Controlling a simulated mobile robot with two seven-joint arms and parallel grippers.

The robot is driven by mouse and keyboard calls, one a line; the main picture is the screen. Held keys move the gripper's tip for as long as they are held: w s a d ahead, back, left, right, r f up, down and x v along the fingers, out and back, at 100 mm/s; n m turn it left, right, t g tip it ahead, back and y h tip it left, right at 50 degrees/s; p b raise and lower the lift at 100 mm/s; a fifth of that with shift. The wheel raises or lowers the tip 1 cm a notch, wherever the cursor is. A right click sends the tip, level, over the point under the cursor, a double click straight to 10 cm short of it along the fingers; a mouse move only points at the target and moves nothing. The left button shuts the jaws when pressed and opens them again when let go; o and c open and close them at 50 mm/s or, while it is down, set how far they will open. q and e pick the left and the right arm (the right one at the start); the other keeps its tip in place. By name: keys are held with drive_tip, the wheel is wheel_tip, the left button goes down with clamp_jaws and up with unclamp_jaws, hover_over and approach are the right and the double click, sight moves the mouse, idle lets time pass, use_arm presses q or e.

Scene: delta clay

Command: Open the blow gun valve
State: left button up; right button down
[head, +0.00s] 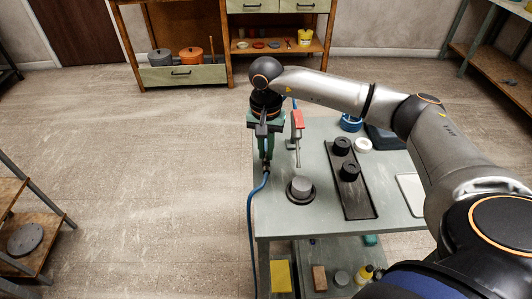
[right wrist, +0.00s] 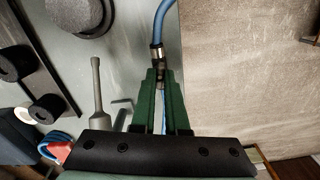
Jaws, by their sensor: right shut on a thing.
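My right gripper (head: 266,158) points down at the left edge of the table, its green fingers shut on a small dark fitting at the end of a blue hose (head: 250,205). In the right wrist view, a metal hose collar (right wrist: 156,52) shows just beyond the fingertips (right wrist: 160,78). The fingers hide most of the fitting, so I cannot tell how the valve is set. The blow gun (head: 297,125), with a red upper part and grey nozzle, is right of the gripper; its nozzle (right wrist: 98,90) also shows in the wrist view. My left gripper is out of view.
The grey-green table (head: 270,215) carries a round dark holder with a grey cylinder (head: 301,187), a black tray (head: 364,207) with black cylinders, and a white ring (head: 362,144). A lower shelf holds a yellow block (head: 280,276). Open floor lies to the left.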

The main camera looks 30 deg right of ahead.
sight(266, 155)
drive_tip(key=shift+n, duration=0.7)
use_arm(q)
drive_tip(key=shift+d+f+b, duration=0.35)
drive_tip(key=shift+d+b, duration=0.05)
drive_tip(key=shift+b, duration=0.05)
use_arm(e)
drive_tip(key=shift+n, duration=0.6)
drive_tip(key=c, duration=0.9)
unclamp_jaws()
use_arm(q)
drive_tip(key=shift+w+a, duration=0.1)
use_arm(e)
drive_tip(key=shift+r, duration=0.1)
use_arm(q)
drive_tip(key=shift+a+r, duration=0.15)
use_arm(e)
wheel_tip(266, 155, up, 12)
drive_tip(key=shift+r, duration=0.2)
